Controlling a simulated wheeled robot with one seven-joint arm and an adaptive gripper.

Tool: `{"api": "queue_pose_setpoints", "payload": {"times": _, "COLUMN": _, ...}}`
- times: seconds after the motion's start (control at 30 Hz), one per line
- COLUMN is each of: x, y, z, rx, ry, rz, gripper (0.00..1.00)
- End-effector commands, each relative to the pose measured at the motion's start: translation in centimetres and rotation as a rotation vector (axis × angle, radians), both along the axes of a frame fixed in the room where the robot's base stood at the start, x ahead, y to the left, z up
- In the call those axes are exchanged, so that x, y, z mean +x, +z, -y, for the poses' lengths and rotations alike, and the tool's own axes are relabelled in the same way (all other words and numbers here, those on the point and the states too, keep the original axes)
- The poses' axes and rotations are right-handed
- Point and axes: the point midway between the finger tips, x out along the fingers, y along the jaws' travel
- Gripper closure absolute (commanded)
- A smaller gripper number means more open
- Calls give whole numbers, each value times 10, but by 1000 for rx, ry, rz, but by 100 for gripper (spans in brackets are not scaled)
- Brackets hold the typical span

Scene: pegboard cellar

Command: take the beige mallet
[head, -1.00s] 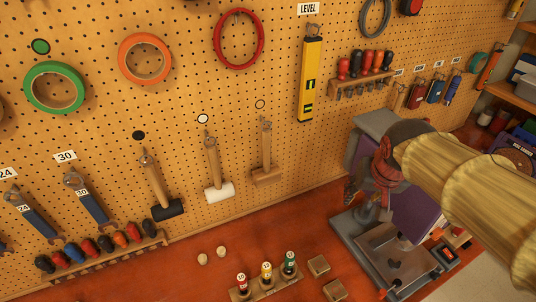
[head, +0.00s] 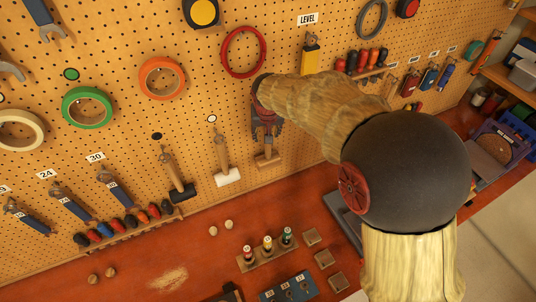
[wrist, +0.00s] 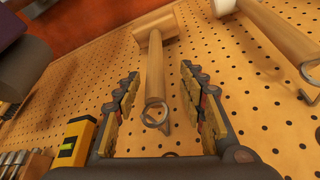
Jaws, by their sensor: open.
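The beige mallet hangs head-down on the pegboard; its wooden head (head: 268,159) shows just below my gripper in the head view. In the wrist view, its handle (wrist: 155,70) with the hanging ring lies in the gap between my fingers, and its head is at the top. My gripper (wrist: 160,80) is open, one finger on each side of the handle with space on both sides. It is at the upper handle in the head view (head: 265,128), where it hides most of the handle. I cannot tell how deep the handle sits between the fingers.
A white-headed mallet (head: 227,176) hangs close to the left, then a black-headed one (head: 182,191). The yellow level (head: 311,58) hangs to the right, near a screwdriver rack (head: 360,72). Below, the red bench (head: 200,255) holds a bottle rack (head: 267,252) and small blocks.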

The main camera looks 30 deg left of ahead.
Motion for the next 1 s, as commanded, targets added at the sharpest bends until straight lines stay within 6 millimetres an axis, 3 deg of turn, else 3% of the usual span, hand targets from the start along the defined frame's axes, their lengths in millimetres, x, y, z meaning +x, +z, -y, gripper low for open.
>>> {"api": "queue_pose_setpoints", "payload": {"times": 0.5, "x": 21, "y": -54, "z": -4, "rx": -1, "ry": 0, "rz": -1, "gripper": 59}}
{"api": "queue_pose_setpoints", "payload": {"times": 0.77, "x": 22, "y": -56, "z": -5, "rx": 1, "ry": 0, "rz": 0, "gripper": 59}}
{"api": "queue_pose_setpoints", "payload": {"times": 1.0, "x": 21, "y": -56, "z": -5, "rx": 1, "ry": 0, "rz": 0, "gripper": 71}}
